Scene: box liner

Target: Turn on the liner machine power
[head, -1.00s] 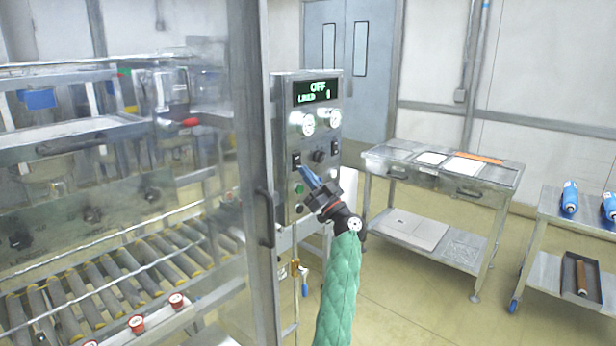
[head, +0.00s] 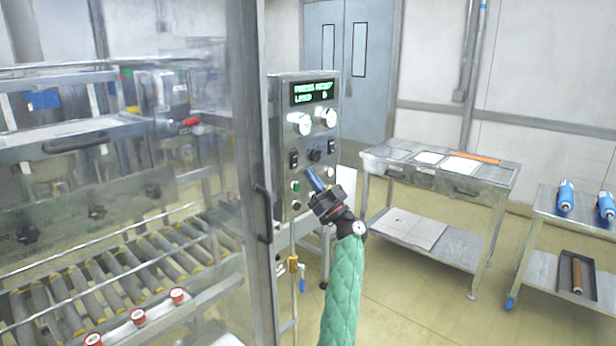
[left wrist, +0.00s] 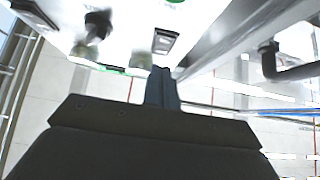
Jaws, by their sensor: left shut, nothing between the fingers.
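The liner machine's control panel (head: 307,225) stands upright behind the door frame. Its display (head: 315,92) is lit with two lines of green text; the top line looks like "PRESS RESET". Two black rocker switches sit below two round gauges: a left switch (head: 294,160) and a right switch (head: 331,146), with a black knob (head: 315,155) between them. A green button (head: 296,186) is lower left. My left gripper (head: 314,179) is shut and empty, its blue-grey fingers in front of the panel below the knob. In the left wrist view, a rocker switch (left wrist: 164,42) lies just beyond the fingertips (left wrist: 163,88). Contact is unclear.
A clear door panel with a metal frame and handle (head: 263,213) stands close left of the panel. Behind it is a roller conveyor (head: 120,270). The floor between is clear.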

